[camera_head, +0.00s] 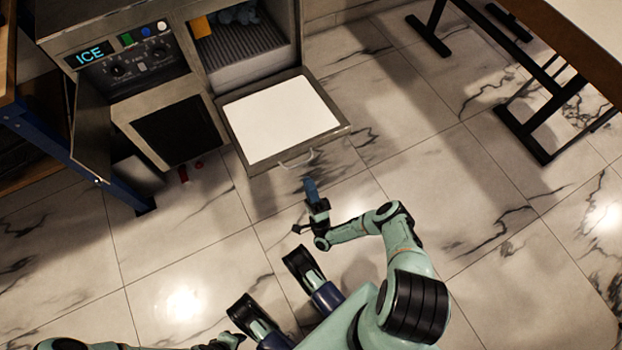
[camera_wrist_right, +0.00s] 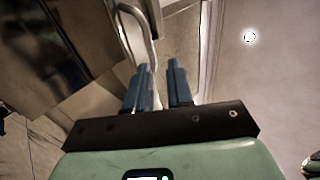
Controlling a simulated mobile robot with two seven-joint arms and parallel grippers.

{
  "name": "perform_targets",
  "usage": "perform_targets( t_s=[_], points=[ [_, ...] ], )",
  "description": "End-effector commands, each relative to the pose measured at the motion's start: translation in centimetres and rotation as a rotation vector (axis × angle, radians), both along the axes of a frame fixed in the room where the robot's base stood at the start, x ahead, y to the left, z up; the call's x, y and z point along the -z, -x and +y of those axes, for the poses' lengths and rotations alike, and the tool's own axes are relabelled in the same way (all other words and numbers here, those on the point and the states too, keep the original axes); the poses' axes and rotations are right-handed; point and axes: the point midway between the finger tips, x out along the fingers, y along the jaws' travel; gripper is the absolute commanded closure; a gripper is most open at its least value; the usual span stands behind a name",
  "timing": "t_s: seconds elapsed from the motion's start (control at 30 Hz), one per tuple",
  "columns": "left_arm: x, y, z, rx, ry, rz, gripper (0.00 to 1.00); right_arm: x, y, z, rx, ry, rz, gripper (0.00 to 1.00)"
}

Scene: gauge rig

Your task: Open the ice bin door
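The ice bin door (camera_head: 280,118) is a pale panel with a metal frame, swung down from the cabinet front and lying roughly level in the head view. Its curved silver handle (camera_head: 297,160) is on the near edge; it also shows in the right wrist view (camera_wrist_right: 150,22). My right gripper (camera_head: 310,184) is just in front of the handle.
The open bin (camera_head: 240,45) holds a grey ribbed tray and bluish lumps, with an orange item at the left. The ICE control panel (camera_head: 125,65) and a dark-fronted compartment (camera_head: 180,130) are left of it. A table (camera_head: 575,30) stands right. Marble floor between is clear.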

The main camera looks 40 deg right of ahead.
Motion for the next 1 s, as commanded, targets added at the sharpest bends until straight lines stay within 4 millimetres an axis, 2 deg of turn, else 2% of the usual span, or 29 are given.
perform_targets(
  t_s=[0.4,1.0],
  points=[
    [0.0,0.0,0.0,0.0,0.0,0.0,0.57,2.3,0.7,0.3,-0.003,0.001,-0.002,0.78],
    [0.0,0.0,0.0,0.0,0.0,0.0,0.57,2.3,0.7,0.2,-0.005,0.001,-0.002,0.78]
  ],
)
